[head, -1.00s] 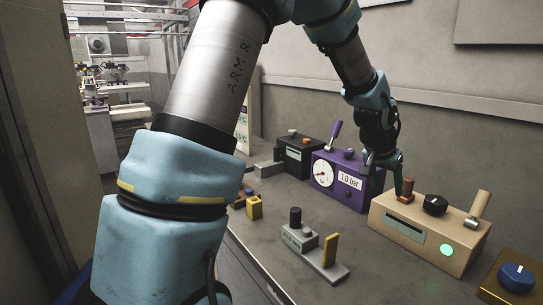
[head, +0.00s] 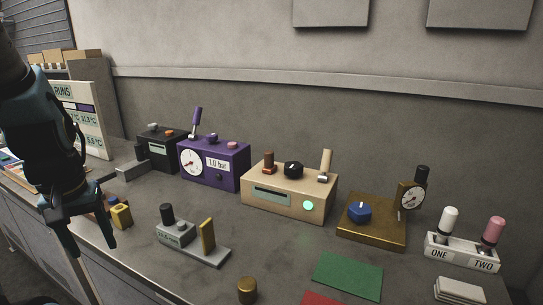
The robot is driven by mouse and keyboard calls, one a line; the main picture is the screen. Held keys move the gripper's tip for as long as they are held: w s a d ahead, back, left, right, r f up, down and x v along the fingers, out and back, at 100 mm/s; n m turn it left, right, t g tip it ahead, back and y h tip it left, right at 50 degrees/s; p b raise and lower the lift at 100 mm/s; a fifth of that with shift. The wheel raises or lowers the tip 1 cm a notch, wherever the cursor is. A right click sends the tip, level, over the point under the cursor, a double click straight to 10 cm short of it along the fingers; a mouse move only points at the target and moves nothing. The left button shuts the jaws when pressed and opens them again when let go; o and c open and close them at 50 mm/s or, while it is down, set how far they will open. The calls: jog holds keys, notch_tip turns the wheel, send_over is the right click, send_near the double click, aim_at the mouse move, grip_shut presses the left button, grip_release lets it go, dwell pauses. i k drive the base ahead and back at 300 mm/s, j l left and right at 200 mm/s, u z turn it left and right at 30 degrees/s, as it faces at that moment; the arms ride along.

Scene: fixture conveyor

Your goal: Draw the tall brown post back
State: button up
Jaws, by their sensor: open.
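A brown post (head: 268,160) stands upright on a small reddish-brown base at the left of the top of a beige box (head: 260,202). A dark knob (head: 293,169) sits in the middle of that top, and a tan lever (head: 326,164) leans at its right end. The box front has a display strip and a lit green button (head: 308,205). My gripper (head: 95,250) is at the far left of the picture, pointing down with its fingers apart and nothing between them. It is well away from the post, which is in plain view.
A purple gauge box (head: 228,176) and a black box (head: 158,150) stand left of the beige box. A brass base with a blue knob (head: 360,211) stands to its right. A grey fixture (head: 190,249) and a brass cylinder (head: 247,290) are in front.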

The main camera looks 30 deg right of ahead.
aim_at(270, 167)
jog(key=z, duration=1.45)
jog(key=k+j+u, duration=0.15)
jog(key=j+u, duration=0.85)
jog(key=j, duration=0.2)
